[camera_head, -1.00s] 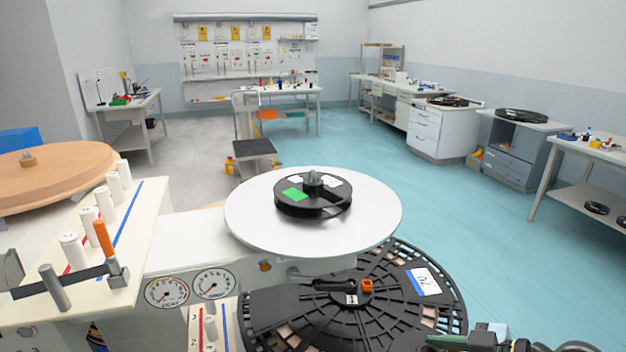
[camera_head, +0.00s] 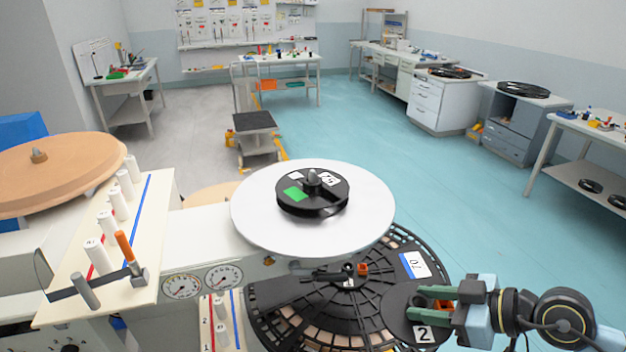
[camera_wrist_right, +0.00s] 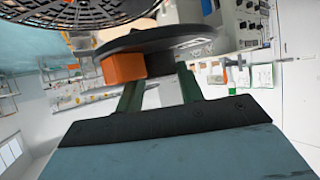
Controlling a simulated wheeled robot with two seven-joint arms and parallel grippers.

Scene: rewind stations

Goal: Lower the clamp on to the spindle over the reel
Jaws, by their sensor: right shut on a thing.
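My right gripper (camera_head: 438,302) comes in from the right and is shut on the clamp (camera_head: 401,308), a black disc with a "2" label and an orange part. In the right wrist view the green fingers (camera_wrist_right: 160,90) grip beside an orange block (camera_wrist_right: 123,68) under the black disc (camera_wrist_right: 165,40). The clamp overlaps the right side of a large black slotted reel (camera_head: 300,325); its height above it is unclear. My left gripper is out of view.
A cream panel with white rollers (camera_head: 108,230) and an orange-handled lever (camera_head: 125,247) stands at the left, by a brown disc (camera_head: 75,165). Two gauges (camera_head: 203,282) sit in front of the plate. The blue floor (camera_head: 430,190) beyond is clear.

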